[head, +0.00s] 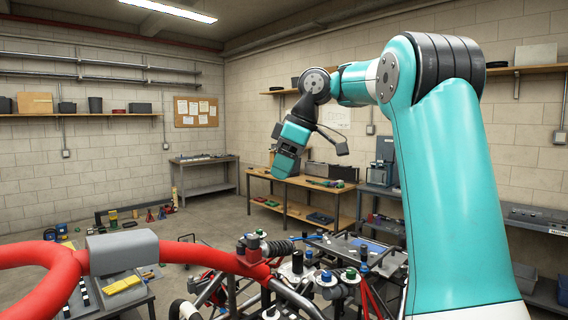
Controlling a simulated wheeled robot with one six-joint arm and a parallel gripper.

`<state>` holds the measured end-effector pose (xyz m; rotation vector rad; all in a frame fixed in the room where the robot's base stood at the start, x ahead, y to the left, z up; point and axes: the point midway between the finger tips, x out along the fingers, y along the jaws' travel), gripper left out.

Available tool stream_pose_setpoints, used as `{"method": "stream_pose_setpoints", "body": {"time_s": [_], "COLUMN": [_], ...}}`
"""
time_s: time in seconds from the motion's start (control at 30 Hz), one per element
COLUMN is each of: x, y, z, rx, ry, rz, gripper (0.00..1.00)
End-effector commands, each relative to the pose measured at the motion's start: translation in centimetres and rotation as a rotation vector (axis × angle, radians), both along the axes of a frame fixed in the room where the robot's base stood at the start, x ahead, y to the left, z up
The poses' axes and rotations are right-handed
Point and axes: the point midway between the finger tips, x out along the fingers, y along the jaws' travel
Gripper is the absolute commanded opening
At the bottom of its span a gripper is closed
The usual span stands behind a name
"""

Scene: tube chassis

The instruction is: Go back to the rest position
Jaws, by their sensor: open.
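My gripper (287,165) hangs from the end of my teal arm near the middle of the view, tilted downward. It is open, and I see nothing held in it. In this view it appears above the tube chassis (284,298), against the far workbench. The chassis has grey metal tubes, a black coil spring and several round green- and blue-topped fittings. A thick red tube (205,256) crosses the lower left foreground. My arm hides part of the right side.
A grey block (122,251) sits by the red tube, with a yellow piece (122,285) below it. A wooden workbench (297,184) stands behind. A grey table (203,170) is at the back wall. Tools and parts clutter the left floor. The air around my gripper looks clear.

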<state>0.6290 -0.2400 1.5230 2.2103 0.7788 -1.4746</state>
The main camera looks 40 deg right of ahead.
Motion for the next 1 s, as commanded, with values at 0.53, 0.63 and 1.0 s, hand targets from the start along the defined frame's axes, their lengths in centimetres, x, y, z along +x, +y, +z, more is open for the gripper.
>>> {"method": "stream_pose_setpoints", "body": {"time_s": [0.53, 0.63, 1.0], "x": [0.0, -0.8, -14.6], "y": [4.1, 9.8, 27.4], "z": [-2.3, -5.6, -23.0], "rx": [0.046, 0.106, 0.188], "ry": [0.018, 0.051, 0.253], "rz": [0.011, 0.019, 0.007], "gripper": [0.58, 0.58, 0.58]}}
